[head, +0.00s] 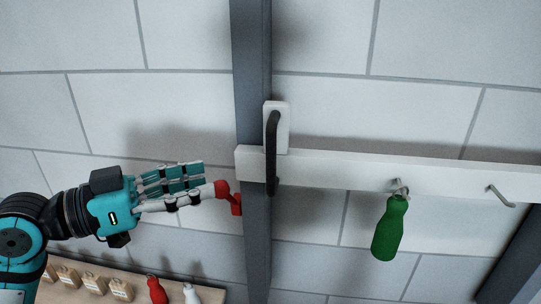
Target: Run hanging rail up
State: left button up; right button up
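The hanging rail (345,170) is a white horizontal batten crossing in front of a dark grey upright post (257,240). A black bar handle (272,150) stands on a white plate (283,112) at the rail's left end. A green bottle-shaped piece (390,230) hangs from a metal hook on the rail. My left gripper (215,182), teal and grey, points right, just left of the post and below the rail's end. Red parts show at its tip, close to the post's left edge. Whether its fingers are apart is unclear. My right gripper is out of view.
A second bare hook (500,197) sticks out of the rail at the right. Another dark post (518,262) stands at the lower right. Below is a wooden shelf (75,292) with several wooden blocks, a red piece (157,290) and a white piece (191,293). A pale block wall is behind.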

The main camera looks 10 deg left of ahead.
aim_at(273, 187)
pick_arm(q)
jog(key=shift+m+h, duration=0.3)
jog(key=shift+m, duration=0.4)
jog(key=x, duration=0.4)
jog(key=s+r+x, duration=0.1)
jog(key=x, duration=0.2)
jog(key=r+x, duration=0.1)
jog(key=x, duration=0.3)
jog(key=shift+d+r, duration=0.2)
jog(key=shift+d, duration=0.55)
grip_shut()
jog(key=shift+w+d, duration=0.15)
jog(key=shift+d, duration=0.05)
